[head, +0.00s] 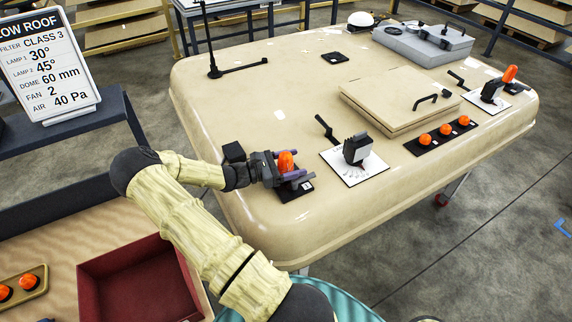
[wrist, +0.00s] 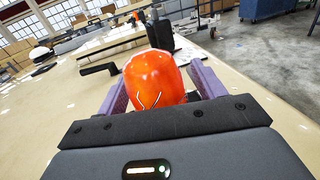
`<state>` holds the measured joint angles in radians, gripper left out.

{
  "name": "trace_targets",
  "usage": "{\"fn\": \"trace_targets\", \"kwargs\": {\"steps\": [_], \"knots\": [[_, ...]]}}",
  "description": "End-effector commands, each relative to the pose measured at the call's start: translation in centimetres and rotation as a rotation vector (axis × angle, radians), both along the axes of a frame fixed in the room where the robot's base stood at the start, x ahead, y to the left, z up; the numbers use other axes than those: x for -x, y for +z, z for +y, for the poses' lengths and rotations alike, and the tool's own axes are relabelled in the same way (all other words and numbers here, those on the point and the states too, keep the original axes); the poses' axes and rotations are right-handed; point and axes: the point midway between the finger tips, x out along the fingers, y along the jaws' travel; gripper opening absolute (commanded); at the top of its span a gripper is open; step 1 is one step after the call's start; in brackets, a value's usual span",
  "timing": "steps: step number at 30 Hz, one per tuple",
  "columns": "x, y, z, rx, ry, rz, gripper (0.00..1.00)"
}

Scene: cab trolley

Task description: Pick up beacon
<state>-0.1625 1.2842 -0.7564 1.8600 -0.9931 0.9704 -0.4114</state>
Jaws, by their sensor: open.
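An orange domed beacon (head: 286,161) stands upright on a small dark pad near the left front edge of the beige roof panel (head: 235,110). My gripper (head: 291,176) is low over the panel, with its purple fingers open on either side of this beacon. In the wrist view the beacon (wrist: 155,78) fills the space between the two fingers (wrist: 160,85).
Right of my gripper, a dark lever unit (head: 357,150) stands on a white dial plate. Beyond are a raised hatch (head: 400,98), a black strip with three orange domes (head: 444,131) and a tilted orange lamp (head: 510,74). A sign (head: 45,65) and red bin (head: 140,285) are left.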

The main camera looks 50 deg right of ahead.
Motion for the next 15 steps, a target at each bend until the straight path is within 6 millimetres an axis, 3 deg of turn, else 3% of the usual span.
{"fn": "trace_targets", "kwargs": {"steps": [13, 15], "knots": [[-0.02, -0.02, 0.03, 0.000, 0.000, 0.000, 0.69], [-0.02, -0.02, 0.03, 0.000, 0.000, 0.000, 0.57]]}}
